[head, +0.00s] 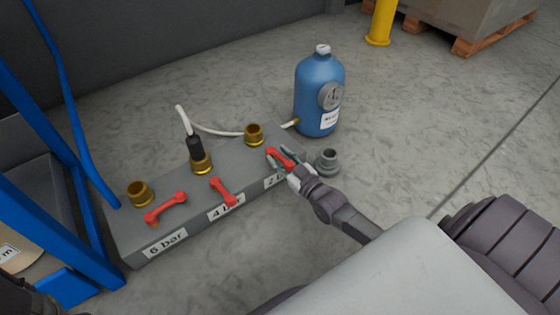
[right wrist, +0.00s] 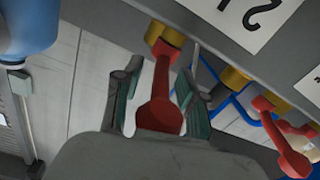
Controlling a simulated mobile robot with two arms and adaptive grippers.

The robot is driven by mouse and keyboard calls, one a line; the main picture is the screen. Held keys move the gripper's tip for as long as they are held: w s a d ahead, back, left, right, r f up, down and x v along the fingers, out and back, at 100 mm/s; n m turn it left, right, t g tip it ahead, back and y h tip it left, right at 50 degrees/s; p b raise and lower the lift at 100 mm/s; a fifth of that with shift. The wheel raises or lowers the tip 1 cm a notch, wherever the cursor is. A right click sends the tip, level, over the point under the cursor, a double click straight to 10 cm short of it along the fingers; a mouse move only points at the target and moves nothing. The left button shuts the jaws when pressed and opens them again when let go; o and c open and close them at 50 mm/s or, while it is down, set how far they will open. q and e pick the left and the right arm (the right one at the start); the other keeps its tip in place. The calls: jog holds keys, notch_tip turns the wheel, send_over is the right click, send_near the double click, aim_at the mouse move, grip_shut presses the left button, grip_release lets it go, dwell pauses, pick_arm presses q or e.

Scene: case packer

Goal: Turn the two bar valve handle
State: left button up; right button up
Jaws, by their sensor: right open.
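The grey valve block (head: 130,232) lies on the floor with labels for 6 bar, 4 bar and a partly hidden 2 bar. The red 2 bar handle (head: 277,155) is at its right end. My right gripper (head: 284,160) is at this handle. In the right wrist view the red handle (right wrist: 161,100) lies between the two open fingers (right wrist: 157,95), with a gap on each side. The 4 bar handle (head: 223,192) is in the middle and also shows in the right wrist view (right wrist: 283,140).
The 6 bar handle (head: 165,208) is at the left. Brass fittings top the block; a black connector (head: 195,148) with a white hose sits on the middle one.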

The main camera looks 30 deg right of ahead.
grip_shut()
dwell(0.3)
